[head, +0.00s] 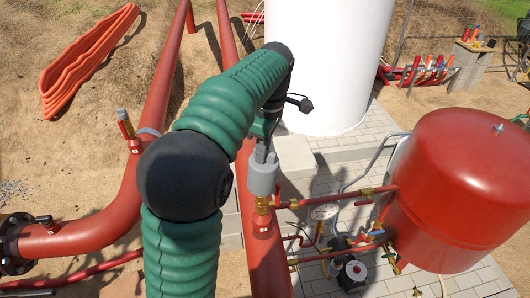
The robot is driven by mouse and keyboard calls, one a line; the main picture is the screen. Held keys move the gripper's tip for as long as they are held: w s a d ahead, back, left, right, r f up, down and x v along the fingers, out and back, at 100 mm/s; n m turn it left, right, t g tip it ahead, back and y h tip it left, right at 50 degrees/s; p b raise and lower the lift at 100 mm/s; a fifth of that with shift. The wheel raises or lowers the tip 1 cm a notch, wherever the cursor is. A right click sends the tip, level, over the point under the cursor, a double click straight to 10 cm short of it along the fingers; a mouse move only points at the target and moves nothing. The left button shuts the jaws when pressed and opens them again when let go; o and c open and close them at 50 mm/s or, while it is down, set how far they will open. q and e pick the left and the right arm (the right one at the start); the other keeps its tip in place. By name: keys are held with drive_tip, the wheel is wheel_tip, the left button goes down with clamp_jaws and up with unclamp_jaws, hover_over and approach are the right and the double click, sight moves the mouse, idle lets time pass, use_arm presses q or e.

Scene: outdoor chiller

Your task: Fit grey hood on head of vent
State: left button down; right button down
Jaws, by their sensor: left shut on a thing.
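The grey hood (263,180) is a short, upright cylinder near the middle of the head view. My left gripper (264,154) is shut on its top from above. The brass vent (263,204) stands on a red fitting on the sloping red pipe, directly beneath the hood. The hood lines up with the vent and covers its upper part from this angle. I cannot tell whether the hood is seated on the vent or just above it. My right gripper is not in view.
A red tank (465,185) stands at the right, with thin red pipes, a gauge (324,211) and a pump (352,272) beside it. A white tank (330,60) stands behind. A large red pipe (100,228) with a small valve (130,138) runs at the left.

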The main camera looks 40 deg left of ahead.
use_arm(q)
drive_tip(key=shift+s+a+f+p, duration=0.15)
drive_tip(key=shift+a+f+p, duration=0.2)
drive_tip(key=shift+p, duration=0.1)
drive_tip(key=shift+a+h+p, duration=0.5)
drive_tip(key=shift+a+p, duration=0.1)
